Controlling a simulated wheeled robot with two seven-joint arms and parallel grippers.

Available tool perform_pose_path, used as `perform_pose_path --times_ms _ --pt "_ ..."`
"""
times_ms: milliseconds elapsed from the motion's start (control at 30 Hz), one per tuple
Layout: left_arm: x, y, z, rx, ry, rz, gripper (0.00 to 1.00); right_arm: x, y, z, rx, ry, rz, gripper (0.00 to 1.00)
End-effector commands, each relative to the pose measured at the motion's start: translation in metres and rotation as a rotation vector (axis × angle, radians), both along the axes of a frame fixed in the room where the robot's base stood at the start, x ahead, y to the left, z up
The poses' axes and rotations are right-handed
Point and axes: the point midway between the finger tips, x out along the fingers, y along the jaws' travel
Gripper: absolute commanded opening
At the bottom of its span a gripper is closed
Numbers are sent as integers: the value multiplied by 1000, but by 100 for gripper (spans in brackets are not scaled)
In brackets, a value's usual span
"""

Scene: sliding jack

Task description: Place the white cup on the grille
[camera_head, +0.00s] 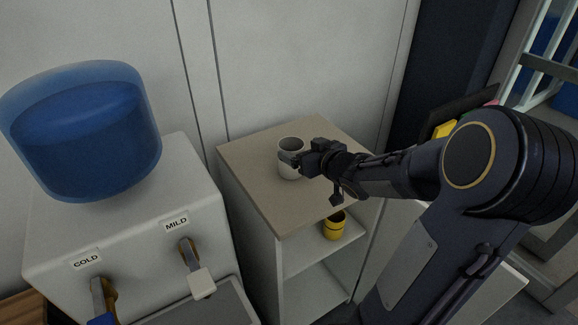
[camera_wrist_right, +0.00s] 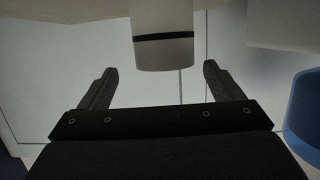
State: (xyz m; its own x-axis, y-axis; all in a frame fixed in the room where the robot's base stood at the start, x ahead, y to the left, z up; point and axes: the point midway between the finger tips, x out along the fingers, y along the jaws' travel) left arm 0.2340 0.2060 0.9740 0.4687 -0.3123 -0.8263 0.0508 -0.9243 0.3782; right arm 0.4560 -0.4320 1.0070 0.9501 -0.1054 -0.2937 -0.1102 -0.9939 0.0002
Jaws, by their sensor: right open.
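The white cup (camera_head: 291,144) stands upright on the beige top of a low cabinet. It also shows in the right wrist view (camera_wrist_right: 163,52), pale with a dark band, centred between the finger directions. My right gripper (camera_head: 298,166) is open at the cup's near right side, and its dark fingers partly cover the cup. In the right wrist view the two fingertips (camera_wrist_right: 158,70) are spread apart, with the cup at or just beyond them; contact cannot be told. The grey grille (camera_head: 215,308) is at the water dispenser's lower front, cut by the picture's bottom edge. My left gripper is out of view.
The white water dispenser (camera_head: 130,222) with a blue bottle (camera_head: 85,130) stands left of the cabinet (camera_head: 255,180). Its MILD tap (camera_head: 200,281) overhangs the grille. A yellow cup (camera_head: 334,226) sits on the shelf below. A wall stands behind; the cabinet top's front is clear.

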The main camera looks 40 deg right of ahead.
Motion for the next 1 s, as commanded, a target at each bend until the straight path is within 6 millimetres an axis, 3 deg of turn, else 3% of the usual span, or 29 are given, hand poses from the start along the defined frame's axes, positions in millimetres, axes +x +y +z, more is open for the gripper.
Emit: perform_pose_path --times_ms 433,767,1000 --pt "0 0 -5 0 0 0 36 58 0 -16 1 3 2 87" --pt "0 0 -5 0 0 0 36 65 -1 -18 0 1 0 87" --pt "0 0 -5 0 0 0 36 65 -1 -18 0 1 -1 56"
